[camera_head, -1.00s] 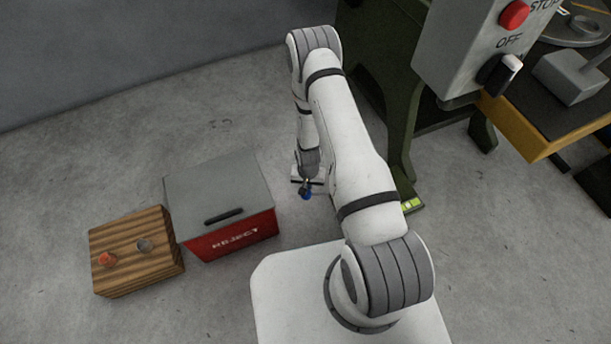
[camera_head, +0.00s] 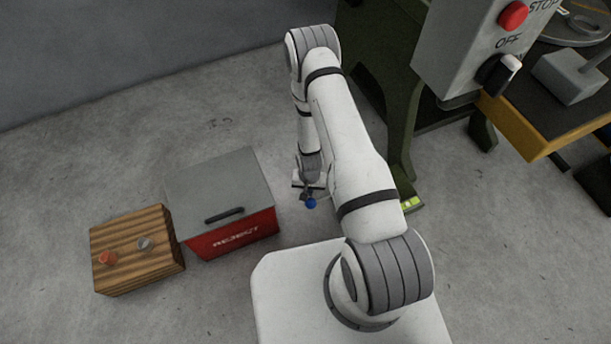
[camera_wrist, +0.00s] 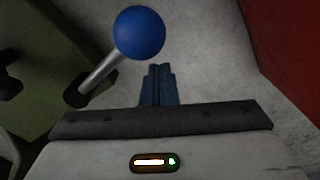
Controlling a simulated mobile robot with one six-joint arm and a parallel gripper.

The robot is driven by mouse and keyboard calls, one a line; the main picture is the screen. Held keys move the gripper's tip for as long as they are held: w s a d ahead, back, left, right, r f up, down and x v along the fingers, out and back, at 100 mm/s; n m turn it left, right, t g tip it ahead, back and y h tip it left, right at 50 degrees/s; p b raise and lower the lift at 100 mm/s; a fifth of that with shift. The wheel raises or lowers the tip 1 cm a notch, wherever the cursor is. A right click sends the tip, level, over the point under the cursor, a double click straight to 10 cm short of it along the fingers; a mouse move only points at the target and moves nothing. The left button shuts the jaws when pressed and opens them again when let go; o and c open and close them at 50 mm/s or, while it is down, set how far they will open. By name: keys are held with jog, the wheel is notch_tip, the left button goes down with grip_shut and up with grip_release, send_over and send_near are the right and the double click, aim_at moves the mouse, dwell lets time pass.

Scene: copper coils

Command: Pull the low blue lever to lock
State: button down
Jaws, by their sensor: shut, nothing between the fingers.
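The low blue lever shows in the wrist view as a blue ball knob (camera_wrist: 139,33) on a grey metal rod (camera_wrist: 100,74), which slants down to the left into a dark pivot on a green machine part. In the head view the blue knob (camera_head: 311,203) is a small dot near the floor, at the end of my arm. My gripper (camera_wrist: 158,70) is shut and empty. Its fingertips show just below and to the right of the knob in the wrist view. I cannot tell whether they touch it. In the head view my gripper (camera_head: 307,190) is largely hidden behind the knob and wrist.
A red reject bin (camera_head: 233,239) with a grey lid stands left of my gripper. A wooden block (camera_head: 133,270) with two knobs is further left. The green machine leg (camera_head: 395,100) and grey control box (camera_head: 462,60) stand right. Bare floor lies behind the bin.

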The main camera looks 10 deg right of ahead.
notch_tip(320, 180, up, 10)
jog(key=p, duration=0.6)
jog(key=shift+w, duration=0.25)
dwell(0.4)
